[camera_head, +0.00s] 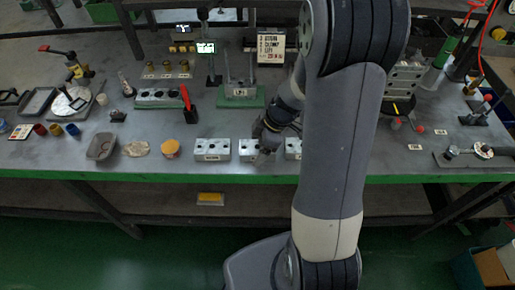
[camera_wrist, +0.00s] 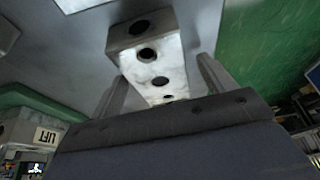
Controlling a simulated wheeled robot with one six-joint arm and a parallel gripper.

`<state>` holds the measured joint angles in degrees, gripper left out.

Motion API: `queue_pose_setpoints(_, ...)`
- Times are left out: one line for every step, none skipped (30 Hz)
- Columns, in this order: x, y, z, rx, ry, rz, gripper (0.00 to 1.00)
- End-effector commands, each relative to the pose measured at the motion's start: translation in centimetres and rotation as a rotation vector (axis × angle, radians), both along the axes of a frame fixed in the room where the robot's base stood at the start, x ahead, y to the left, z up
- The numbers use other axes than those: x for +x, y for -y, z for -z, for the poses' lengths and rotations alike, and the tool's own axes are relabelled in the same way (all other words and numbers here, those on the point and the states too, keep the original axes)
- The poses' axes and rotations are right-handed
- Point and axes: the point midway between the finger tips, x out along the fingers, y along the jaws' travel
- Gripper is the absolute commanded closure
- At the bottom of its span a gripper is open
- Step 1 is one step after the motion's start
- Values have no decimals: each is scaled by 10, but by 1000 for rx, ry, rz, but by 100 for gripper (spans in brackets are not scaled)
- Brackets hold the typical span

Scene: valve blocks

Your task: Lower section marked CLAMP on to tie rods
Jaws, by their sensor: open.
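Three pale metal sections with holes lie in a row near the bench front: a left one (camera_head: 212,150), a middle one (camera_head: 249,150) and a right one (camera_head: 293,148), partly behind my arm. Their labels are too small to read, so I cannot tell which is CLAMP. My gripper (camera_head: 264,146) is down at the middle section. In the wrist view, a section (camera_wrist: 160,78) lies between the open fingers, with gaps visible beside it. Upright tie rods (camera_head: 252,62) rise from a green base (camera_head: 226,102) behind. A block labelled LIFT (camera_head: 240,90) sits there, also visible in the wrist view (camera_wrist: 44,136).
An order sign (camera_head: 271,47) and a small lit display (camera_head: 206,47) stand behind. A grey block with a red lever (camera_head: 187,105) is left of the tie-rod base. A tray (camera_head: 101,146) and orange-topped pot (camera_head: 171,149) lie left of the sections.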

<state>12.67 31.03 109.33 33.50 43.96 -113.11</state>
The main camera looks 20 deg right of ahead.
Motion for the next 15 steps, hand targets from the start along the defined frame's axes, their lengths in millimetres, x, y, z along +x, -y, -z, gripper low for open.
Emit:
queue_pose_setpoints(0, -1, 3, 0, -1, -2, 22)
queue_pose_setpoints(0, -2, 4, -1, -1, -1, 22)
queue_pose_setpoints(0, -2, 5, -1, 0, -2, 22)
queue_pose_setpoints(1, -2, 5, -1, 1, -1, 22)
queue_pose_setpoints(1, -2, 5, -1, 1, -1, 22)
queue_pose_setpoints(1, -2, 5, -1, 1, -1, 22)
queue_pose_setpoints(1, -2, 5, -1, 1, -1, 22)
queue_pose_setpoints(1, -2, 5, -1, 1, -1, 22)
queue_pose_setpoints(1, -2, 5, -1, 1, -1, 22)
queue_pose_setpoints(1, -2, 5, -1, 1, -1, 24)
queue_pose_setpoints(1, -2, 5, -1, 1, -1, 27)
queue_pose_setpoints(1, -2, 5, -1, 1, -1, 30)
queue_pose_setpoints(1, -2, 5, -1, 1, -1, 32)
queue_pose_setpoints(1, -2, 5, -1, 1, -1, 35)
queue_pose_setpoints(1, -2, 5, -1, 1, -1, 38)
